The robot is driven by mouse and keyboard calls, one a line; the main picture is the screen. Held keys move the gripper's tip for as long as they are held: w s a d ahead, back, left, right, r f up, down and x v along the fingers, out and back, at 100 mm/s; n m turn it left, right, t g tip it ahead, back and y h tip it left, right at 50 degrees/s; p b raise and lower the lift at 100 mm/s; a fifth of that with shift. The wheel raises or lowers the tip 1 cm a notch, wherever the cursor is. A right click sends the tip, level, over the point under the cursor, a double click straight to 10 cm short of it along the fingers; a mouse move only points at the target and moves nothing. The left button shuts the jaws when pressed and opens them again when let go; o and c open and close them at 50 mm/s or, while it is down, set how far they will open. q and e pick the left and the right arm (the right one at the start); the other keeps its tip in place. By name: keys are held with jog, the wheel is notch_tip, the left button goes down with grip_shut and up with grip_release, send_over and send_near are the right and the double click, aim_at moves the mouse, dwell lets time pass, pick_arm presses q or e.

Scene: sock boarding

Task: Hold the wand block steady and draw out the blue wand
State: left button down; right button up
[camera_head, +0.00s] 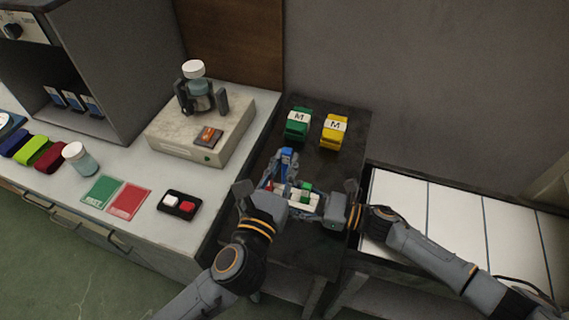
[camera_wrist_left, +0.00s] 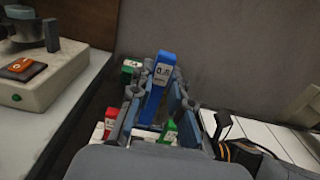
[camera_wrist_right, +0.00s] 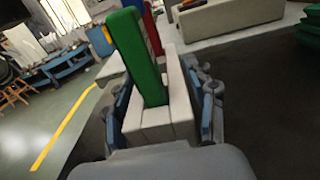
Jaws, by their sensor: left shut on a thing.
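The blue wand (camera_wrist_left: 161,82) stands upright between the fingers of my left gripper (camera_wrist_left: 156,98), which is shut on it. In the head view the wand's blue top (camera_head: 287,155) shows above the white wand block (camera_head: 300,203). The wand's lower end is hidden, so I cannot tell how deep it sits. A green wand (camera_wrist_right: 138,55) stands in the white block (camera_wrist_right: 158,125); a red wand (camera_wrist_right: 152,28) shows behind it. The fingers of my right gripper (camera_wrist_right: 163,108) lie close along both sides of the block and appear shut on it.
Green (camera_head: 298,124) and yellow (camera_head: 334,131) blocks marked M stand at the back of the dark table (camera_head: 350,165). At left, the pale counter (camera_head: 140,200) carries a machine (camera_head: 205,130), a jar (camera_head: 80,160) and a small black tray (camera_head: 179,204). White panels (camera_head: 455,215) lie at right.

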jog(key=shift+o, duration=0.6)
